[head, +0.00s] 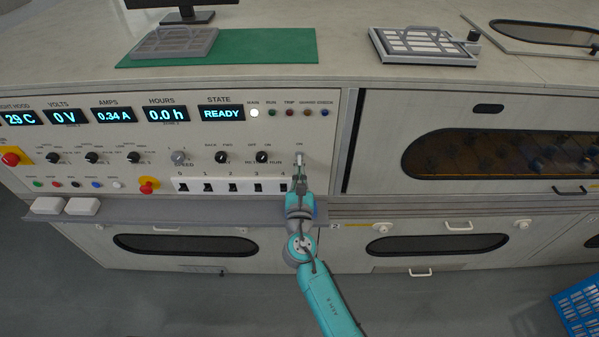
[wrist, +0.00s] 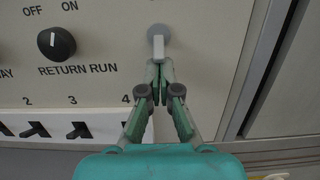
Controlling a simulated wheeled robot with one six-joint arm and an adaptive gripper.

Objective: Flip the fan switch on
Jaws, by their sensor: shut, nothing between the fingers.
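A grey toggle lever on a round base, which I take for the fan switch (head: 299,157), is at the right end of the control panel, under a small "ON" label. In the wrist view the switch (wrist: 157,44) shows its lever hanging down from the base or pointing out toward me. My gripper (head: 299,174) is shut and empty, just below the lever. In the wrist view the closed fingertips of my gripper (wrist: 160,72) meet at the lever's lower end; I cannot tell whether they touch it. No "fan" label is readable; any text under the switch is hidden.
A black knob (wrist: 56,43) marked "RETURN RUN" is left of the switch. A white strip of numbered black switches (head: 232,186) lies lower left, above a grey ledge (head: 190,211). A red stop button (head: 147,186) is farther left. A door seam (head: 352,140) is right of the panel.

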